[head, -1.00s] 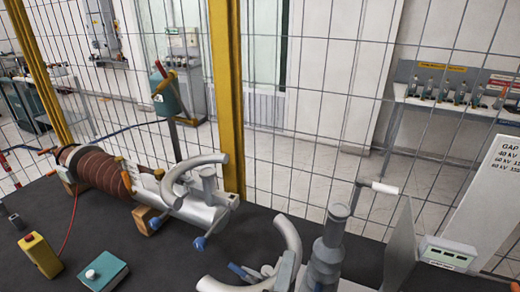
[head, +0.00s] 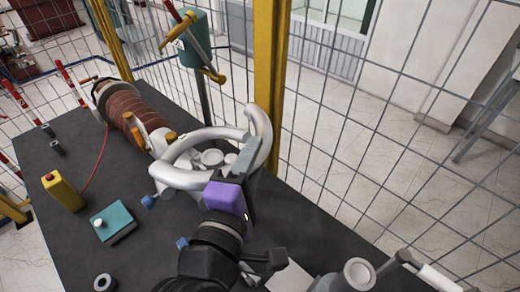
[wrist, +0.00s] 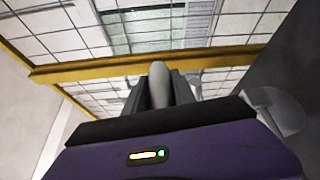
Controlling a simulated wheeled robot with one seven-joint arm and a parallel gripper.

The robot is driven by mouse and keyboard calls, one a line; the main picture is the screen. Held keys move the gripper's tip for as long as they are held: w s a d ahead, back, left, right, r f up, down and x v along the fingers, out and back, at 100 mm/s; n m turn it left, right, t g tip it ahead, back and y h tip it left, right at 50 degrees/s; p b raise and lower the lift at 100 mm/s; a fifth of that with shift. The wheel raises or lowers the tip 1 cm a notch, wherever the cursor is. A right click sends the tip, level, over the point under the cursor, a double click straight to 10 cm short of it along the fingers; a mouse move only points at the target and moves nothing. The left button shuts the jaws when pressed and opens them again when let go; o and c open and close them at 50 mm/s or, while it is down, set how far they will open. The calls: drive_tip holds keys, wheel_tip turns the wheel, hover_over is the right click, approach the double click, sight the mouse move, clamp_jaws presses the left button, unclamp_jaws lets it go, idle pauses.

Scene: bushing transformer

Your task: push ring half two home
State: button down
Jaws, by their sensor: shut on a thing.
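Ring half two (head: 264,130) is a pale grey curved tube, bowed to the right at the end of the bushing. My purple and black gripper (head: 242,158) is shut on it. In the wrist view a pale tube end (wrist: 159,84) stands between the two dark fingers. The other ring half (head: 172,148) is a similar tube curving round the left side of the silver bushing end. The two halves look close together, but the fingers hide part of the joint and I cannot tell whether they touch. The brown ribbed bushing (head: 136,113) lies along the bench.
A yellow box (head: 63,192) and a teal box (head: 113,222) sit on the dark bench (head: 60,240) at left. A green tank on a post (head: 195,45) stands behind the bushing. A yellow fence post (head: 268,60) and wire mesh run close behind the ring.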

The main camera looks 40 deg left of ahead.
drive_tip(key=shift+d+r, duration=0.1)
drive_tip(key=shift+r, duration=0.05)
drive_tip(key=shift+d+r, duration=0.1)
wheel_tip(320, 180, down, 6)
drive_tip(key=b, duration=0.3)
idle(0.4)
drive_tip(key=shift+p, duration=0.35)
idle(1.7)
drive_tip(key=shift+f+b, duration=1.3)
drive_tip(key=shift+f, duration=0.65)
drive_tip(key=c, duration=0.9)
unclamp_jaws()
drive_tip(key=shift+c, duration=0.2)
drive_tip(key=shift+s, duration=0.15)
